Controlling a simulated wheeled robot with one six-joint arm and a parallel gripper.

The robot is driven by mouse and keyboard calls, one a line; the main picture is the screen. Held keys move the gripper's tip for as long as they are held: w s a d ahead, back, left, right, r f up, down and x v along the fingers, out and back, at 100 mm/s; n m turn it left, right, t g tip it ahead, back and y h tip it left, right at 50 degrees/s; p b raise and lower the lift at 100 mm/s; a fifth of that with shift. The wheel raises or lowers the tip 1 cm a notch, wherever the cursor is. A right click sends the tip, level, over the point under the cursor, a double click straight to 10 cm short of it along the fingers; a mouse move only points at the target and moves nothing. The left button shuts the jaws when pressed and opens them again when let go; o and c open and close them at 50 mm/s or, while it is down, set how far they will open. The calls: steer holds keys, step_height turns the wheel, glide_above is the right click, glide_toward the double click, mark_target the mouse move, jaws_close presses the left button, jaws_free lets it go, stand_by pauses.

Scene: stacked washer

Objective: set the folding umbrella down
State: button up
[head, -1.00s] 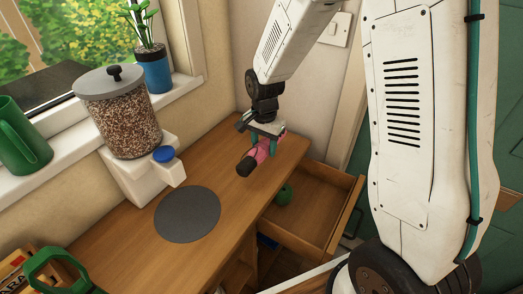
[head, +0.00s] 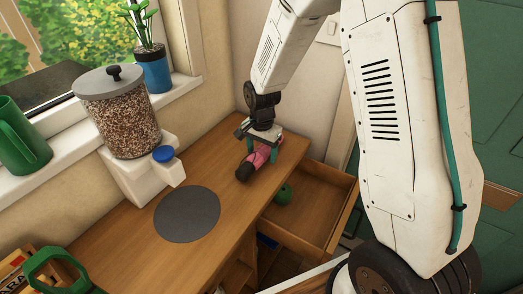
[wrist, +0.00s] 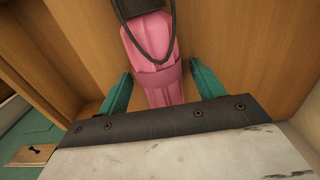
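The folding umbrella (head: 262,155) is pink with a black end and lies on the wooden desk near its back right corner. My gripper (head: 264,149) is directly above, with its teal fingers on either side of the umbrella. In the wrist view the pink umbrella (wrist: 158,75) with its dark cord loop runs between the fingers of my gripper (wrist: 161,82). A gap shows between each finger and the umbrella, so the gripper is open around it. Part of the umbrella is hidden under the gripper.
A round grey mat (head: 187,214) lies on the desk (head: 232,205). A white dispenser with a grain-filled jar (head: 118,115) stands by the window. An open drawer (head: 316,205) at the right holds a green item (head: 284,193). The desk between mat and umbrella is clear.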

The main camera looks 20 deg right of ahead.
mark_target(262, 148)
step_height(262, 148, up, 12)
steer(key=r, duration=0.1)
steer(key=s+d+r+n, duration=0.2)
steer(key=s+r+n, duration=0.2)
steer(key=s+r, duration=0.7)
steer(key=s+d+r+n+t, duration=0.1)
steer(key=s+n, duration=0.5)
steer(key=s, duration=1.3)
steer(key=shift+r+n, duration=0.4)
steer(key=shift+r, duration=0.1)
